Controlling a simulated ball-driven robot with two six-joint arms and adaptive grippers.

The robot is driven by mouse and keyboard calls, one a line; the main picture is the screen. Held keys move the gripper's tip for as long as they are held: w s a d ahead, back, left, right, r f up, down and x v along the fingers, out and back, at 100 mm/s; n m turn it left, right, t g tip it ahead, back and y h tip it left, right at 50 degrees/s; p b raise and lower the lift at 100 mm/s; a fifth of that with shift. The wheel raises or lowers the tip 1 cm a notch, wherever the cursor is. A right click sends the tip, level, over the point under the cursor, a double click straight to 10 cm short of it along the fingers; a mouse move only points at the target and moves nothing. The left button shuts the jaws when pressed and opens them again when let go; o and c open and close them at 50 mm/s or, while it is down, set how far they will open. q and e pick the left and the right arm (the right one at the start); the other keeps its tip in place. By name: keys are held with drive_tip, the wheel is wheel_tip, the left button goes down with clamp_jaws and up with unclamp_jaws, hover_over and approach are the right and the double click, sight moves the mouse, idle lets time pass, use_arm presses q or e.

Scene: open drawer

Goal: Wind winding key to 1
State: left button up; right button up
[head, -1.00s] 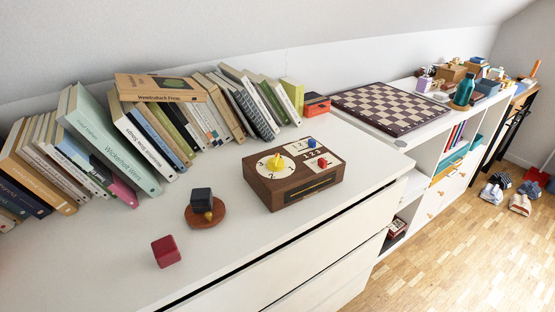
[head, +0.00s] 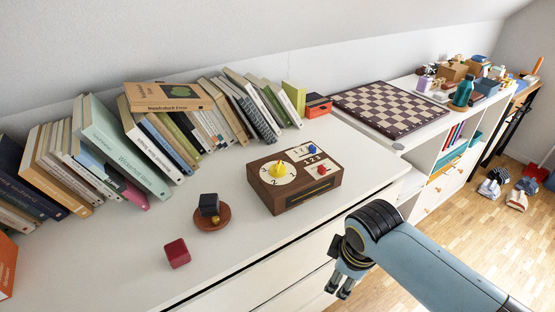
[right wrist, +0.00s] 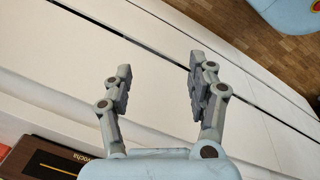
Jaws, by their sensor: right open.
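A dark wooden box (head: 292,197) stands on the white dresser top. On its top is a white dial marked with numbers, with a yellow winding key (head: 277,169) at its centre. A blue knob (head: 312,149) and a red knob (head: 321,169) sit on number plates to its right. My right gripper (head: 340,287) is open and empty, in front of the dresser and lower right of the box. In the right wrist view the right gripper (right wrist: 158,85) has its fingers apart before the white drawer fronts, and a box corner (right wrist: 45,160) shows at lower left. My left gripper is not in view.
A red cube (head: 177,253) and a dark cube (head: 208,204) on a round brown base (head: 212,219) lie left of the box. Books (head: 120,155) line the wall. A chessboard (head: 390,107) lies at the back right. The dresser top before the box is clear.

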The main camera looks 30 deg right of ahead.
drive_tip(key=w+a+r+n+p, duration=0.1)
drive_tip(key=w+r+n+p, duration=0.1)
drive_tip(key=w+r+n, duration=1)
wheel_tip(320, 180, up, 12)
drive_tip(key=n+g, duration=0.2)
drive_tip(key=n, duration=0.7)
hover_over(278, 166)
drive_tip(key=shift+y, duration=0.4)
wheel_tip(278, 166, down, 10)
drive_tip(key=shift+f+b, duration=0.15)
drive_tip(key=shift+b, duration=0.25)
drive_tip(key=c, duration=1.1)
